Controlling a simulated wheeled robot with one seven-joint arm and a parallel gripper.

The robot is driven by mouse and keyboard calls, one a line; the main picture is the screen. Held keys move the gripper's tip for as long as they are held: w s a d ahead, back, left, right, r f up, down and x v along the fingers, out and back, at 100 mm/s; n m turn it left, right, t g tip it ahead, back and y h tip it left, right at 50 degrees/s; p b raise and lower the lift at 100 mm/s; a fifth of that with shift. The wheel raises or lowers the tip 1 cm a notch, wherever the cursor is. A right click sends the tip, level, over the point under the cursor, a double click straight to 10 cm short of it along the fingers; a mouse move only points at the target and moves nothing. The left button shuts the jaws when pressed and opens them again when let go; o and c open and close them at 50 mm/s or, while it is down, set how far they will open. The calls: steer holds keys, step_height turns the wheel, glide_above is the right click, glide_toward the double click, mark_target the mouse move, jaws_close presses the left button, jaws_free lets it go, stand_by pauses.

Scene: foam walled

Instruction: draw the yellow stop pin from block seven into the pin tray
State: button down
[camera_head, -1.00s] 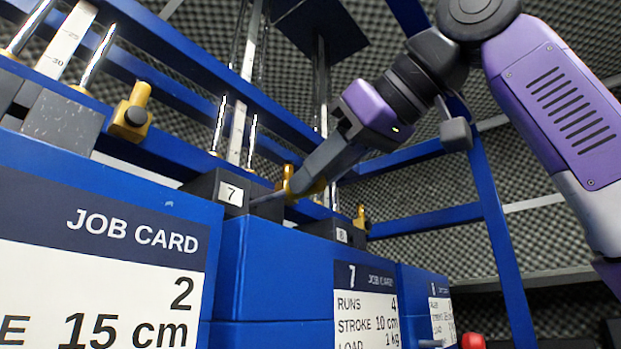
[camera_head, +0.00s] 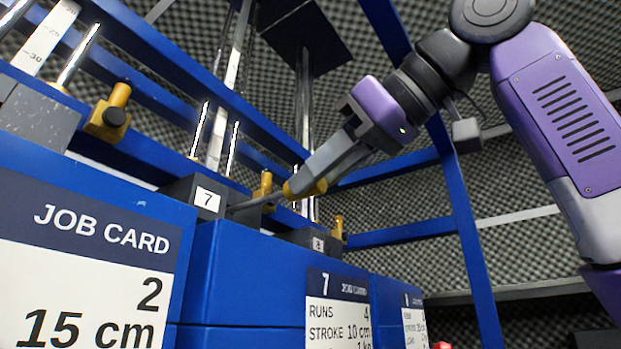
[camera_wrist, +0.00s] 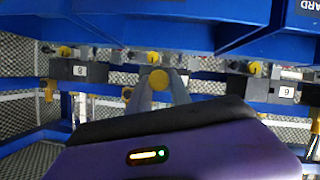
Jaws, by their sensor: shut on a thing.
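My gripper (camera_head: 310,186) is shut on the yellow head of the stop pin (camera_head: 297,190), to the right of block seven (camera_head: 194,194). The pin's thin grey shaft runs left and slightly down from the head to the face of this dark block, which carries a white "7" label. I cannot tell whether the shaft's tip is still inside the block or just clear of it. In the wrist view the pin's round yellow head (camera_wrist: 155,84) sits between the fingertips (camera_wrist: 158,88). The pin tray is not seen in either view.
Blue frame bars (camera_head: 330,170) run behind and around the gripper. Block eight (camera_head: 312,240) stands to the right, below the gripper. Blue cabinets with job cards (camera_head: 335,312) fill the front. Rods rise behind block seven.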

steer(key=shift+s+d+b, duration=0.3)
steer(key=shift+s+d, duration=0.7)
steer(key=shift+d, duration=0.25)
